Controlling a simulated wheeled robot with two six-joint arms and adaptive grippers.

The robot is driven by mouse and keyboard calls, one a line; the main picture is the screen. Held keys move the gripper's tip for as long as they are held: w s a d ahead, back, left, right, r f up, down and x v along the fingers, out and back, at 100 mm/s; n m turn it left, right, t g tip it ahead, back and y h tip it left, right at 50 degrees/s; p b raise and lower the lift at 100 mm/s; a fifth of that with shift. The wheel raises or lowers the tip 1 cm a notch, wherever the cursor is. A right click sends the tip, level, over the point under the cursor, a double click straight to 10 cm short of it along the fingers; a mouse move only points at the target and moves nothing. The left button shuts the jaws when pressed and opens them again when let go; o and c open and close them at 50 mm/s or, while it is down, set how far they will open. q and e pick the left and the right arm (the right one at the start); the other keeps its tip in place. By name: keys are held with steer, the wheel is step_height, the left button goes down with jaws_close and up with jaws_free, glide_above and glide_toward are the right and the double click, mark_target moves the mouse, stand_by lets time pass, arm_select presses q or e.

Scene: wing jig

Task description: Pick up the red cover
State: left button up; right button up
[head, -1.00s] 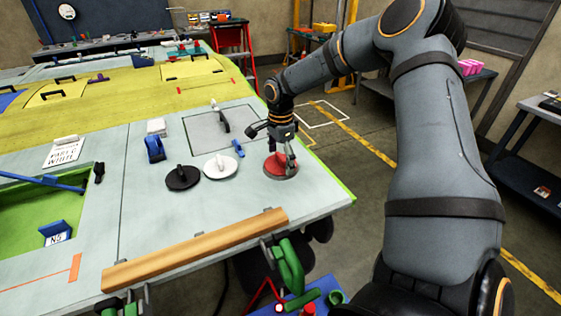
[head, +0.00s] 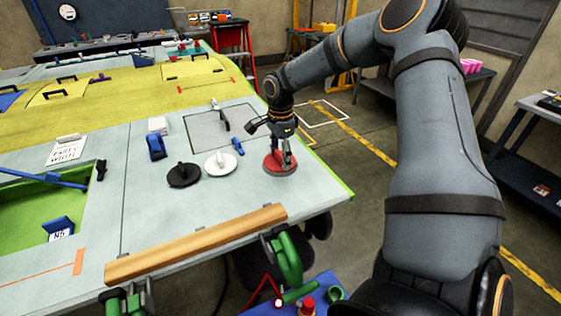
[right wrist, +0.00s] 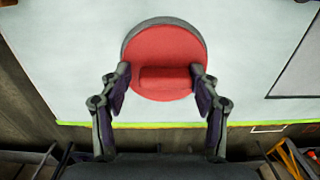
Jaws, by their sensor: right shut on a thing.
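The red cover (head: 279,167) is a round disc near the right corner of the pale wing panel. In the right wrist view the red cover (right wrist: 165,53) has a raised bar-like handle and a grey disc edge showing at its upper rim. My right gripper (head: 285,160) points down over it. In the right wrist view the fingers of my right gripper (right wrist: 161,78) are at both ends of the handle, shut on it. I cannot tell whether the cover is clear of the panel. My left gripper is not in view.
A black cover (head: 184,178) and a white cover (head: 220,167) lie to the left on the panel (head: 150,215). A small blue object (head: 238,146) is close by. A wooden bar (head: 200,245) runs along the front edge.

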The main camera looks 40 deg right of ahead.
steer(key=shift+s+a+f, duration=0.15)
steer(key=shift+s+f, duration=0.05)
steer(key=shift+f, duration=0.25)
steer(key=shift+w+r+b, duration=0.1)
steer(key=shift+r+b, duration=0.05)
steer(key=shift+b, duration=0.2)
steer(key=shift+c, duration=1)
steer(key=shift+w+d+r+b, duration=0.15)
steer(key=shift+w+r+b, duration=0.15)
steer(key=shift+r, duration=0.2)
steer(key=shift+w+d+r+b, duration=0.1)
steer(key=shift+w+r+b, duration=0.05)
steer(key=shift+r+b, duration=0.3)
jaws_close()
steer(key=s+a+r+b, duration=0.2)
steer(key=s+a+r, duration=0.7)
steer(key=s+r, duration=0.1)
steer(key=shift+s+a+r, duration=0.25)
steer(key=shift+s+r, duration=0.05)
steer(key=shift+r, duration=0.1)
